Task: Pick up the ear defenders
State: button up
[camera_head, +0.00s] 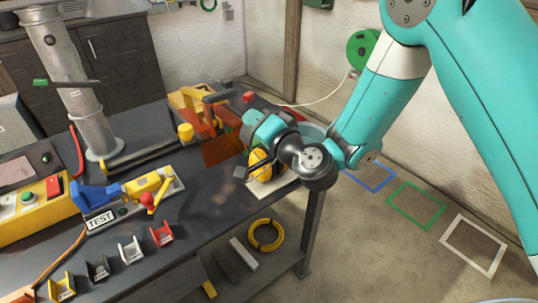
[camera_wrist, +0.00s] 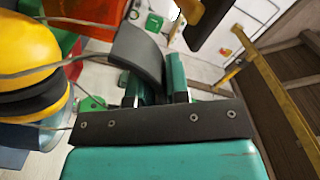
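The ear defenders have yellow cups with black cushions, thin wires and a dark curved headband. In the head view the ear defenders (camera_head: 262,166) show as a yellow cup near the bench's right end, partly behind my wrist. In the wrist view one yellow cup (camera_wrist: 28,52) is at the left and part of another is at the top. The headband (camera_wrist: 138,48) runs down to my gripper (camera_wrist: 166,82), whose teal fingers are close together with the band at them. My gripper looks shut on the headband; the contact itself is partly hidden.
An orange panel and yellow tool (camera_head: 215,125) stand just left of my gripper. The dark bench (camera_head: 205,205) holds a blue and yellow vise-like tool (camera_head: 125,190) and several small coloured brackets. A grey column (camera_head: 75,90) rises at the left. Open floor lies right of the bench.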

grip_shut()
jog(key=shift+r, duration=0.15)
